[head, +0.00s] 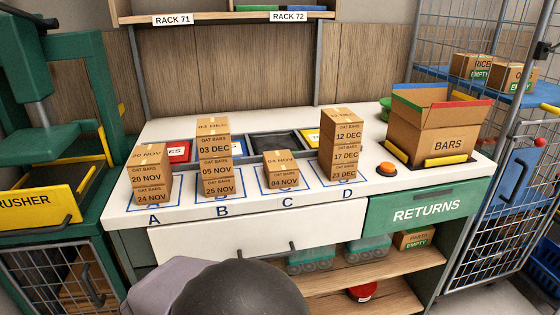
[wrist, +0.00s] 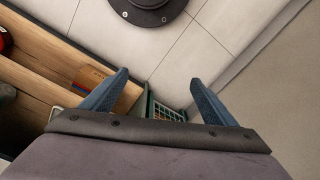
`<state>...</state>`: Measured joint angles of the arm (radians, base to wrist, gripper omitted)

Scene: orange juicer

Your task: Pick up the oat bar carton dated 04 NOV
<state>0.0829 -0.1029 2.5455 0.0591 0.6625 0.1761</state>
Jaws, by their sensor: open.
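The oat bar carton dated 04 NOV (head: 281,181) is a small brown box standing alone on the square marked C on the white counter (head: 255,222). Nothing is stacked on it. Stacks of similar cartons stand on square A (head: 152,180), square B (head: 215,172) and square D (head: 344,160). My gripper (wrist: 157,92) shows in the wrist view with its two blue fingers spread apart and nothing between them. It points down toward floor and shelves, away from the cartons. The carton is not in the wrist view.
An open box marked BARS (head: 440,143) stands at the counter's right, near an orange button (head: 387,169). Trays (head: 275,145) lie behind the stacks. A green crusher (head: 45,120) stands left, and a wire cage (head: 510,180) right. Overhead racks (head: 225,17) hang behind.

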